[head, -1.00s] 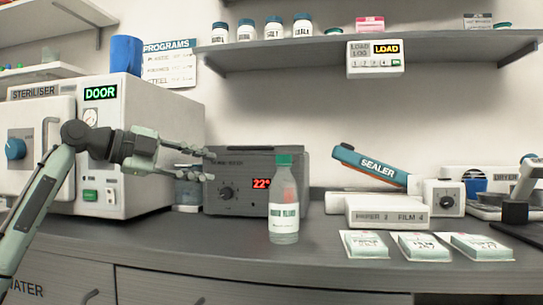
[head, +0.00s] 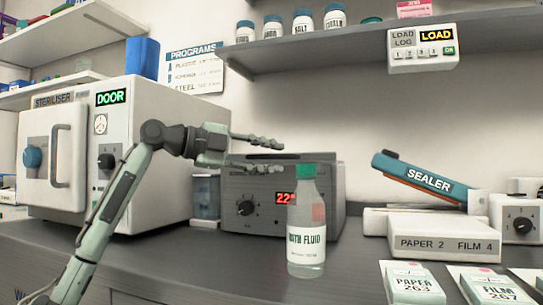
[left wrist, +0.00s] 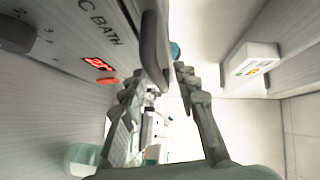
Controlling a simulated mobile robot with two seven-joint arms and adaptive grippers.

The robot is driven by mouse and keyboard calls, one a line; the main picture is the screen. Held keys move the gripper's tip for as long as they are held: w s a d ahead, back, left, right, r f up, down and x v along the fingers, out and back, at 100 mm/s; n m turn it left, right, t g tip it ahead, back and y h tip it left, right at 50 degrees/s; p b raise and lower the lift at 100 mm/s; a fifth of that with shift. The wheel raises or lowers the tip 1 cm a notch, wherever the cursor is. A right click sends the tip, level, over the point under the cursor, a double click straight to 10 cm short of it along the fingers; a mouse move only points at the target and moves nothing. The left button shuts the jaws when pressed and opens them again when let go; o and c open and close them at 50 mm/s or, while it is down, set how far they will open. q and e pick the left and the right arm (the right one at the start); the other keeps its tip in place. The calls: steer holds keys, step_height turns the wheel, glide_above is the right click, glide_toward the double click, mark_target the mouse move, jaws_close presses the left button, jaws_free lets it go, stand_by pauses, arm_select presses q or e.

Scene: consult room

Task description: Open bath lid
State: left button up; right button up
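The bath (head: 270,215) is a dark grey box with a knob and a red 22° display, on the counter right of the steriliser. Its lid (head: 315,158) looks closed on top. My left gripper (head: 282,158) is open, its fingers one above the other at the bath's upper front edge. In the left wrist view, the bath front (left wrist: 75,35) is at upper left. A dark rounded bar (left wrist: 153,45), apparently the lid's handle, reaches down to between the open fingertips (left wrist: 160,80). I cannot tell if they touch it. My right gripper is not in view.
A bath fluid bottle (head: 306,245) with a green cap stands just before the bath's right front. The steriliser (head: 150,190) is at left, the sealer (head: 425,180) at right. A shelf (head: 350,52) with a load log panel (head: 422,50) hangs above.

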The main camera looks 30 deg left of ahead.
arm_select(q)
steer(key=shift+w+d, duration=0.1)
steer(key=shift+w, duration=0.1)
steer(key=shift+c, duration=0.4)
jaws_close()
